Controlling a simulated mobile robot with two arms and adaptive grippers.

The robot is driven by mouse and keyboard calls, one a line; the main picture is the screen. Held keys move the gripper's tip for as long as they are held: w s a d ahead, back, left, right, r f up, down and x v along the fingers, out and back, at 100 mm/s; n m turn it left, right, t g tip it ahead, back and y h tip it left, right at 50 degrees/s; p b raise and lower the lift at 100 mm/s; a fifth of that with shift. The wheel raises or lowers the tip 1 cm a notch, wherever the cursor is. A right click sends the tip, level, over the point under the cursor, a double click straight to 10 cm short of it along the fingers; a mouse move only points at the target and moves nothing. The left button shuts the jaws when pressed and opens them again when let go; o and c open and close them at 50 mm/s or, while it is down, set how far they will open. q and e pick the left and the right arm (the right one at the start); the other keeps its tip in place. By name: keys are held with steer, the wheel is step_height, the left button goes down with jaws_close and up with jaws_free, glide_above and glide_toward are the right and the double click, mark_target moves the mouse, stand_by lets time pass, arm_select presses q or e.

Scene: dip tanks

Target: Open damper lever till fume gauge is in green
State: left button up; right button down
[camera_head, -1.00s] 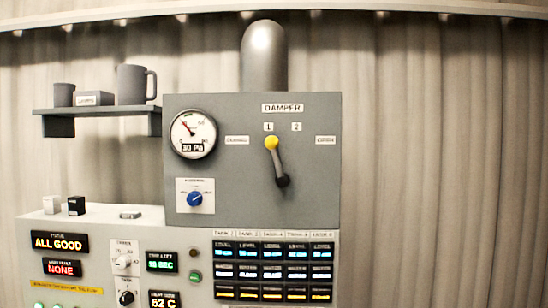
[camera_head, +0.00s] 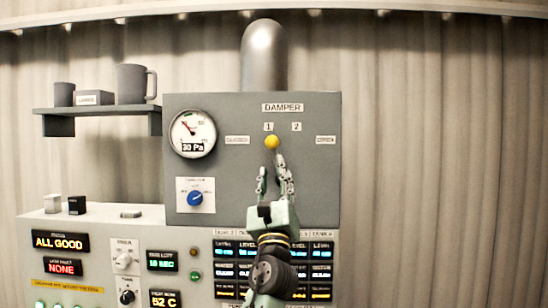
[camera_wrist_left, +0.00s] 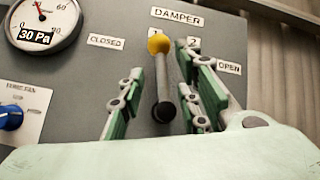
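The damper lever has a yellow knob (camera_head: 272,142) at its upper end, just under the "1" label; it also shows in the left wrist view (camera_wrist_left: 159,43). Its grey rod runs down to a dark pivot (camera_wrist_left: 164,112) and leans slightly toward the CLOSED side. The round fume gauge (camera_head: 193,134) reads 30 Pa, its needle pointing to the upper left. My left gripper (camera_head: 271,165) is open in front of the panel, its fingers on either side of the lever; it hides the lower rod in the head view. I cannot tell any contact. My right gripper is not in view.
The CLOSED label (camera_wrist_left: 106,41) is left of the lever and the OPEN label (camera_wrist_left: 229,67) is right. A blue knob (camera_head: 195,198) sits below the gauge. A shelf (camera_head: 95,109) with mugs is at the left. The wall right of the panel is bare.

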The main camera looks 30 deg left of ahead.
mark_target(274, 153)
arm_select(q)
steer(key=p+x, duration=0.1)
steer(key=x, duration=0.5)
steer(key=shift+w, duration=0.1)
steer(key=shift+c, duration=0.2)
steer(key=shift+r, duration=0.1)
steer(key=c, duration=0.7)
jaws_close()
